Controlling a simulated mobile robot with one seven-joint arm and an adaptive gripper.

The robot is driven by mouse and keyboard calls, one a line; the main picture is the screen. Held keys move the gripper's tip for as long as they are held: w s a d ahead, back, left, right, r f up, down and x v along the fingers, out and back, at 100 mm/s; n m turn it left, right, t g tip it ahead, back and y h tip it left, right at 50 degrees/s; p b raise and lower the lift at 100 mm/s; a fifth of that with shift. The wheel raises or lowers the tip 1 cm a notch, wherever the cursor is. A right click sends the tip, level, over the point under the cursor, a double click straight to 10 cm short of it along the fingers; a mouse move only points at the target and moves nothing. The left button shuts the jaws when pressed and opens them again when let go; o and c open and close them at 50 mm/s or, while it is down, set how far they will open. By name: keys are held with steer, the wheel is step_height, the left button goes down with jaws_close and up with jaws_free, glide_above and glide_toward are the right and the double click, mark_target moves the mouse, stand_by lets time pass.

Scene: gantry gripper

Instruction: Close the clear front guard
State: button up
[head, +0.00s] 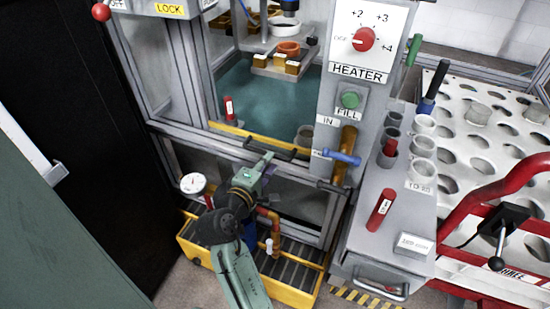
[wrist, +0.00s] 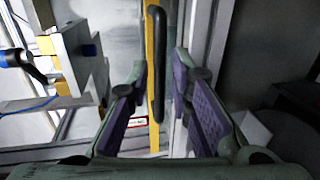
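The front guard shows as a yellow edge bar (head: 240,131) with a black handle (head: 282,152) at the lower front of the machine opening. I cannot make out its clear pane or how far it is open. In the wrist view the yellow bar (wrist: 154,135) runs upright behind the black handle (wrist: 157,60). My gripper (head: 262,165) is just in front of the handle. In the wrist view my gripper (wrist: 165,100) is open, with purple pads on either side of the handle's near end. I see gaps between pads and handle.
Inside the chamber are a red cylinder (head: 229,108) and a shelf with yellow blocks (head: 279,61). A heater panel (head: 360,45) and a blue-handled valve (head: 342,157) stand right of the opening. A gauge (head: 193,184) and a yellow-framed grate (head: 290,262) lie below.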

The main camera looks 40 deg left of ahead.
steer(key=shift+b+x, duration=0.4)
steer(key=shift+x, duration=1.9)
jaws_close()
